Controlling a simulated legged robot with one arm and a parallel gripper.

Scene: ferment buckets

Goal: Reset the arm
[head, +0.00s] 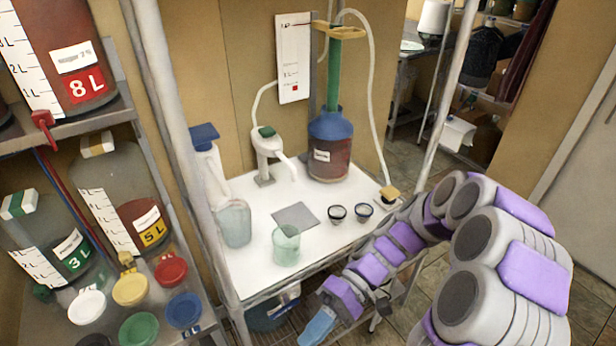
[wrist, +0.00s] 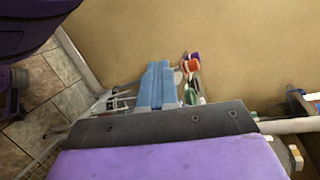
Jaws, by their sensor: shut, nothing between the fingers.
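My arm (head: 395,240) reaches from the right side of the head view down and left, in front of the white table (head: 245,270). My gripper (head: 316,330) has light blue fingers and sits below the table's front edge, at the bottom of the view. In the wrist view my gripper (wrist: 157,80) shows its blue fingers close together, with nothing between them. The fingers appear clear of the table in both views.
A shelf (head: 85,125) with large containers and coloured lids is at left. Tiled floor (head: 400,155) shows behind.

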